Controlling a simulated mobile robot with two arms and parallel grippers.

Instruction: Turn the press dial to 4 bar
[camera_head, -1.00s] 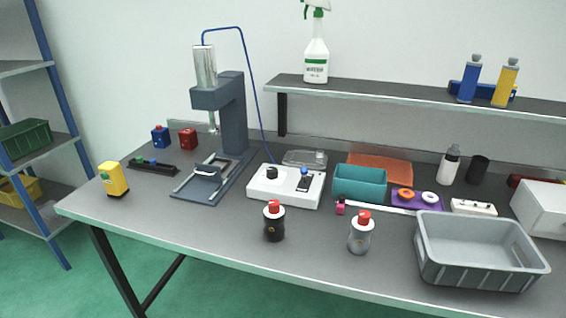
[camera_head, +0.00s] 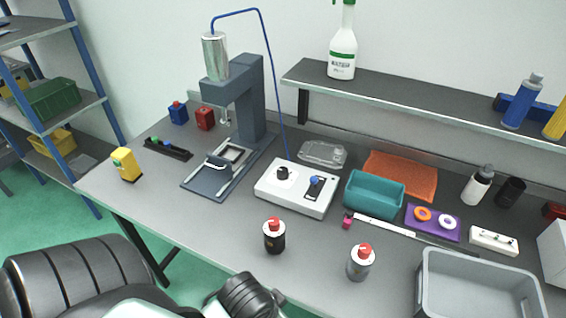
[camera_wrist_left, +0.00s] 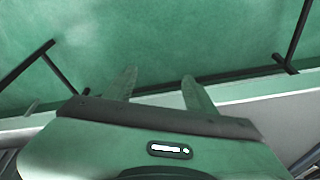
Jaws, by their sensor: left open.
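The white press control box (camera_head: 296,189) stands on the bench in the head view. Its black dial (camera_head: 283,173) is at the left of its top, on a pale scale plate too small to read. A blue-tipped lever (camera_head: 314,181) is to the right of the dial. The grey press (camera_head: 250,100) stands behind and left of the box, joined to it by a blue hose. My left gripper (camera_wrist_left: 160,88) is open and empty in the left wrist view, over the green floor near a table edge, away from the dial. My right gripper is not in view.
Two red-capped bottles (camera_head: 274,236) (camera_head: 360,263) stand in front of the box. A teal bin (camera_head: 373,194) is to its right, a clear case (camera_head: 322,153) behind. A grey crate (camera_head: 428,282) is at the front right. The bench left of the dark bottle is clear.

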